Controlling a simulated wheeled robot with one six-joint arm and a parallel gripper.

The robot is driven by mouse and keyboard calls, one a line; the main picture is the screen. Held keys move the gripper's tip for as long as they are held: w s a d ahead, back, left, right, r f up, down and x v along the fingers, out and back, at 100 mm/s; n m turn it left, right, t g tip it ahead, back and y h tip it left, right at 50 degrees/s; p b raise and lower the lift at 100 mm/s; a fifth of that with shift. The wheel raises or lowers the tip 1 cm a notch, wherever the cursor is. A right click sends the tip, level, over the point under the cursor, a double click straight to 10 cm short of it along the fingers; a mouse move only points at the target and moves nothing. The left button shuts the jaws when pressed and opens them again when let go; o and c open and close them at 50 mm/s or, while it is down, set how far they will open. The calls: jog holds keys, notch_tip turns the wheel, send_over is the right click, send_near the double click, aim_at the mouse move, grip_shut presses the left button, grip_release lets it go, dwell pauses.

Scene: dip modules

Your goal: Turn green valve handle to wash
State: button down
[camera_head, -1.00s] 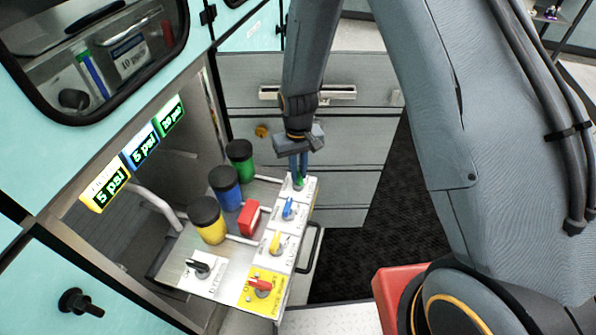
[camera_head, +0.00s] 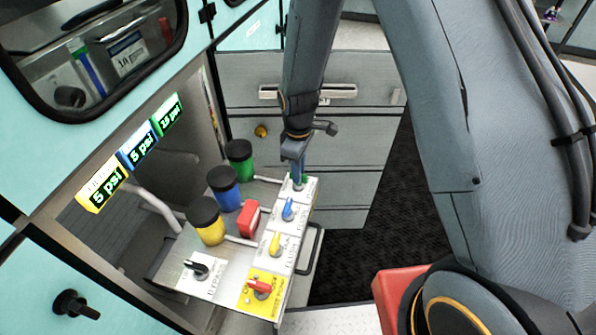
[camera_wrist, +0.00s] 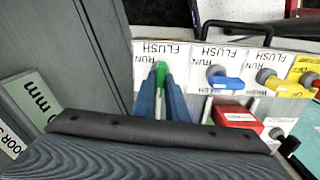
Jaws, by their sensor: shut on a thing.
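The green valve handle (camera_wrist: 160,77) is between the blue fingers of my gripper (camera_wrist: 160,88) in the wrist view. My gripper is shut on it, at the far end of the valve panel, and it also shows in the head view (camera_head: 298,178). The fingers hide most of the handle. The handle's plate carries the labels FLUSH and RUN; its lower label is covered, so I cannot tell the exact mark it points at. The green pressure display (camera_head: 168,114) shows digits that look like 15 psi.
Green (camera_head: 240,160), blue (camera_head: 224,187) and yellow (camera_head: 207,220) bottles with black caps stand left. A black panel handle (camera_head: 313,247) sticks out right.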

jog(key=shift+n, duration=0.7)
jog(key=c, duration=1.8)
grip_release()
jog(key=shift+o, duration=0.2)
jog(key=shift+r, duration=0.1)
jog(key=shift+r+b, duration=0.8)
jog(key=shift+r, duration=3.05)
